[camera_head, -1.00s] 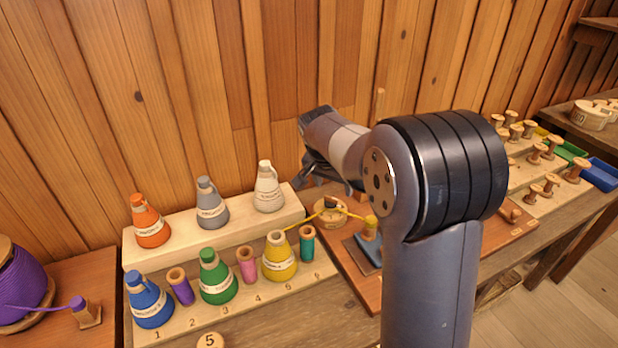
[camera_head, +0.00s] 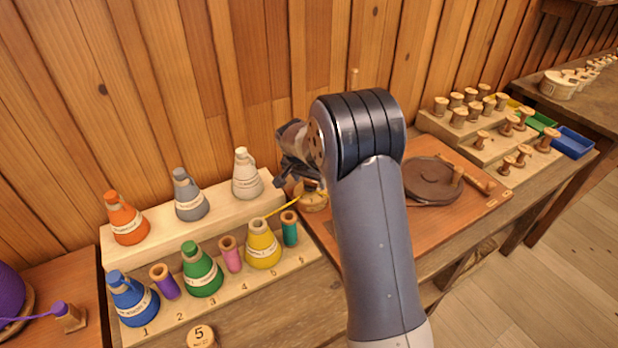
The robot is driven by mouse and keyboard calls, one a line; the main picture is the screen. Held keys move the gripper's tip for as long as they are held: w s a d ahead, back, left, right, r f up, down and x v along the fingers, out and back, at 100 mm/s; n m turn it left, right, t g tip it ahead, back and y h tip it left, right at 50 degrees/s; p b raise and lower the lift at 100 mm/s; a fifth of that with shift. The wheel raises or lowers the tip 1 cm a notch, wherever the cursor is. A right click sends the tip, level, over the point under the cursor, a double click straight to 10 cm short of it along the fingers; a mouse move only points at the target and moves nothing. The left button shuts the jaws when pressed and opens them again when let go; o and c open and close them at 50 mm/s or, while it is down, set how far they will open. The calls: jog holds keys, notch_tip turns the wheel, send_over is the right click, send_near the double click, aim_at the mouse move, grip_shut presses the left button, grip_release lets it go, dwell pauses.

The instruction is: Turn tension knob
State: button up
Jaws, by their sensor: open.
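A small round wooden tensioner (camera_head: 314,202) stands at the left end of the reddish-brown work board (camera_head: 470,208). A yellow thread (camera_head: 285,206) runs to it from the yellow cone (camera_head: 263,246). Its top, where the tension knob sits, is mostly hidden behind my arm and gripper. My gripper (camera_head: 285,178) is above and slightly left of the tensioner, dark, seen from behind and partly covered by my own wrist. It is open and I see nothing held in it. I cannot tell whether a finger touches the knob.
A stepped rack holds orange (camera_head: 126,220), grey (camera_head: 189,196), white, blue, green and yellow cones, with small spools between. A dark round turntable (camera_head: 434,180) with a handle lies right of my arm. Wooden spools (camera_head: 480,105) and coloured trays stand farther right. A plank wall is behind.

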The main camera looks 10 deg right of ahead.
jog(key=shift+f, duration=0.1)
jog(key=shift+c, duration=0.4)
jog(key=c, duration=0.9)
jog(key=shift+d, duration=0.1)
jog(key=n+y+b, duration=0.1)
jog(key=n, duration=0.2)
jog(key=shift+d+t, duration=0.15)
jog(key=shift+t, duration=0.25)
jog(key=shift+d+n+y+b, duration=0.15)
jog(key=shift+n+y+b, duration=0.5)
jog(key=shift+n, duration=1.65)
jog(key=shift+y, duration=0.35)
jog(key=o, duration=1)
